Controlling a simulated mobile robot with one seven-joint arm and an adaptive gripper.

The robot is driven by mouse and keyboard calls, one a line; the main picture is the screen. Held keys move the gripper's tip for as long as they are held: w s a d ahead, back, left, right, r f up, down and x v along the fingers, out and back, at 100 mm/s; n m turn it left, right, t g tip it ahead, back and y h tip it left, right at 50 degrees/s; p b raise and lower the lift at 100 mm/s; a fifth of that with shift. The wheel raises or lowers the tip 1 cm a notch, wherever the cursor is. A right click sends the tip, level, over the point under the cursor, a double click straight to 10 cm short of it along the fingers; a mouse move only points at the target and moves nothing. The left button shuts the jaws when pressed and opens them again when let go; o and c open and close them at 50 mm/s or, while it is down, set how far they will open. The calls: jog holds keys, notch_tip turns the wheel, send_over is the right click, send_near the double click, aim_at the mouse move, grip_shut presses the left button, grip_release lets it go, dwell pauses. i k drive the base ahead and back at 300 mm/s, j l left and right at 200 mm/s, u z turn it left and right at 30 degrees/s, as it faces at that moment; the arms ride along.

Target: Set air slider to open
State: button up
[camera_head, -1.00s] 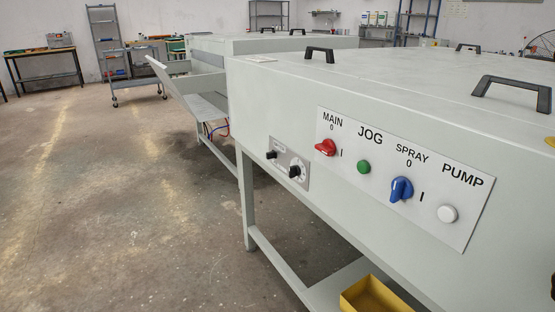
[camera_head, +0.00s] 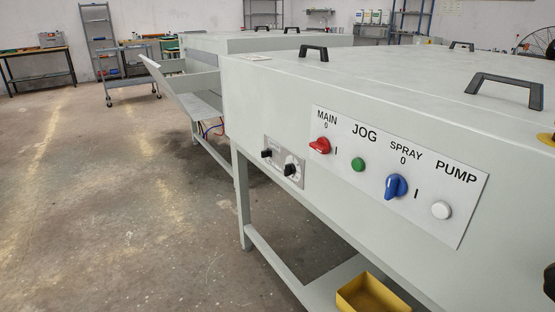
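The plate processor (camera_head: 400,100) is a long pale grey machine filling the right half of the head view. A small grey panel (camera_head: 284,163) on its front holds a black knob or slider handle (camera_head: 266,154) at left and a black knob (camera_head: 290,170) on a round dial at right. I cannot tell which control is the air slider; the panel's print is too small to read.
A white panel carries a red MAIN switch (camera_head: 320,146), green JOG button (camera_head: 358,164), blue SPRAY switch (camera_head: 396,186) and white PUMP button (camera_head: 441,210). A yellow bin (camera_head: 372,294) sits low. Black handles (camera_head: 507,90) stand on top. The floor at left is clear.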

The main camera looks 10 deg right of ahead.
aim_at(267, 153)
jog(key=i+j+z, duration=0.25)
jog(key=i, duration=0.15)
jog(key=i+j+z, duration=0.3)
jog(key=i+j, duration=0.05)
